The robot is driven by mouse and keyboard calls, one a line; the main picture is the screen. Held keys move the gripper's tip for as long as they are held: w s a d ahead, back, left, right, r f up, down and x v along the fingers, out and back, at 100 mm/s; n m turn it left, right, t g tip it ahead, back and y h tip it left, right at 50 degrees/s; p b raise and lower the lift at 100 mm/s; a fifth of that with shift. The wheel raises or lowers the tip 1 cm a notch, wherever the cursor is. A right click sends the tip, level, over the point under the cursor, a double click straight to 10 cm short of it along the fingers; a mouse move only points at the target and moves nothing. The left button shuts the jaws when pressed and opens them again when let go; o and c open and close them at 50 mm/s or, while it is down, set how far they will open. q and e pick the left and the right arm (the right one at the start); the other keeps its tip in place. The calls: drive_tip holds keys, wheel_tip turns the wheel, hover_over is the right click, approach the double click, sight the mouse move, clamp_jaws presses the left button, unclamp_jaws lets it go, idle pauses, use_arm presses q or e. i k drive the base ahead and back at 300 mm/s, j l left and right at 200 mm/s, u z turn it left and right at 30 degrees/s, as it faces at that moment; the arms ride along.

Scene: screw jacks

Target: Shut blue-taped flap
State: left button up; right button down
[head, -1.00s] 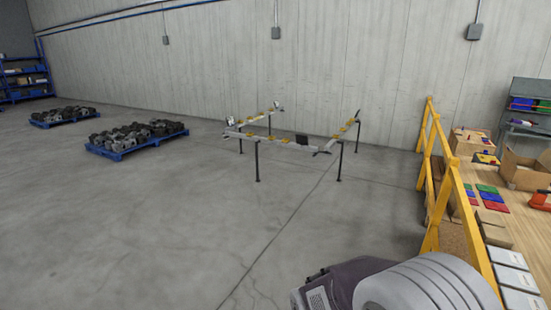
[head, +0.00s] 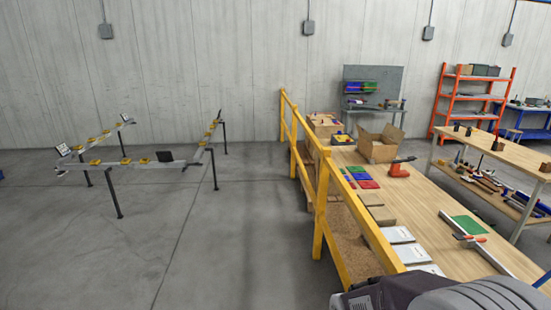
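An open cardboard box (head: 378,152) stands on the far part of the long wooden workbench (head: 437,243), with its flaps up. It is too small in view to tell any blue tape on a flap. Neither of my grippers shows in the head view. Only a grey part of my own body shows at the bottom right.
A yellow railing (head: 320,210) runs along the bench's left side. An orange tool (head: 401,168), coloured plates and white boxes (head: 410,254) lie on the bench. A second table (head: 500,148) stands to the right. Grey floor is free left of the railing.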

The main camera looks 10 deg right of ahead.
sight(366, 134)
drive_tip(key=i+z, duration=0.15)
drive_tip(key=i, duration=2)
drive_tip(key=i+z, duration=0.15)
drive_tip(key=i, duration=0.4)
drive_tip(key=i+z, duration=0.15)
drive_tip(key=i, duration=0.35)
drive_tip(key=i+j+z, duration=0.15)
drive_tip(key=i, duration=0.4)
drive_tip(key=i+j+z, duration=0.15)
drive_tip(key=i, duration=0.35)
drive_tip(key=i+j+z, duration=0.15)
drive_tip(key=i, duration=0.35)
drive_tip(key=i+z, duration=0.15)
drive_tip(key=i, duration=0.6)
drive_tip(key=l, duration=0.1)
